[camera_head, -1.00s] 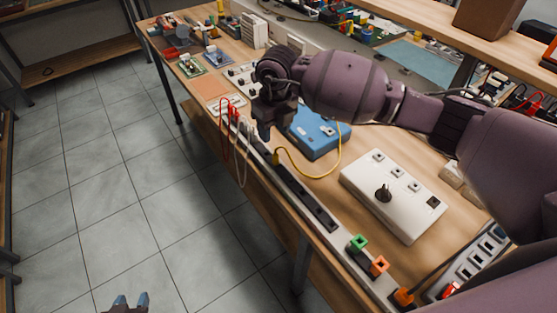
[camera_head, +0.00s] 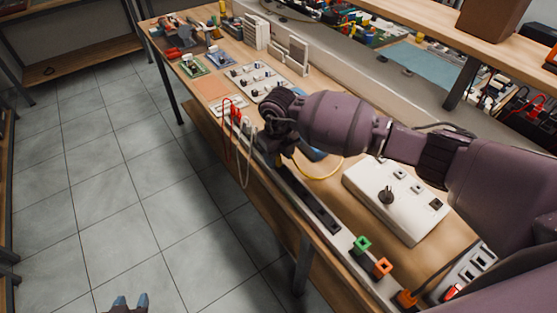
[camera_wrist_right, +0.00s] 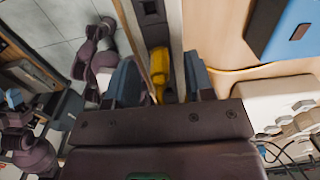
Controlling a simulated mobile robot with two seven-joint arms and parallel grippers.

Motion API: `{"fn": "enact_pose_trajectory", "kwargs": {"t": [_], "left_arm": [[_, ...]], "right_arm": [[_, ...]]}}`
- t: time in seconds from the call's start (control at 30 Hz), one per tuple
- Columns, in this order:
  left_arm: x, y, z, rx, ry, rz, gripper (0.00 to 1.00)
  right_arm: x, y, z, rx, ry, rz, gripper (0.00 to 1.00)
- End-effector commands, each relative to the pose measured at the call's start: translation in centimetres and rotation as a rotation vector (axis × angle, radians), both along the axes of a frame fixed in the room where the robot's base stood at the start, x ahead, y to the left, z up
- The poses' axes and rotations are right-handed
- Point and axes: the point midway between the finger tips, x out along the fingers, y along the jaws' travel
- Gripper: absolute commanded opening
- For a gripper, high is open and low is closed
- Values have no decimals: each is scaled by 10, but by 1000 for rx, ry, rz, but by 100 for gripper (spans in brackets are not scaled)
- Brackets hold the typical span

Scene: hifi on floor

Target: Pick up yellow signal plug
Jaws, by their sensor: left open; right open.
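The yellow signal plug (camera_wrist_right: 158,64) shows in the right wrist view, on the strip along the table's front edge. It lies between the two blue-grey fingers of my right gripper (camera_wrist_right: 162,80), which is open around it; whether a finger touches it I cannot tell. In the head view my right gripper (camera_head: 275,153) hides the plug, and only its yellow cable (camera_head: 322,176) shows, curving right over the table. My left gripper (camera_head: 130,303) is open and empty, low over the floor at the bottom of the head view.
A blue box (camera_head: 312,153) stands just behind my right gripper, partly hidden. Red and white cables (camera_head: 237,130) hang over the table edge to its left. A white box with a black knob (camera_head: 398,200) and green (camera_head: 361,245) and orange (camera_head: 382,267) plugs are to the right.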

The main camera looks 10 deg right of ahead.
Motion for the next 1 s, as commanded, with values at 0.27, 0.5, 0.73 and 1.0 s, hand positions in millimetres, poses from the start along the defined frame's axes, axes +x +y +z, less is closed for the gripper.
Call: {"fn": "enact_pose_trajectory", "kwargs": {"t": [0.27,0.5,0.73,1.0], "left_arm": [[1,0,0,-1,-2,-1,43],[5,-1,2,-1,-8,-3,43],[7,-1,3,0,-12,-4,43],[7,-1,3,1,-12,-4,43]], "right_arm": [[0,0,-15,1,-1,0,48],[0,0,-15,1,-1,0,33],[0,0,-15,1,-1,0,0],[0,0,-13,1,-1,0,0]]}}
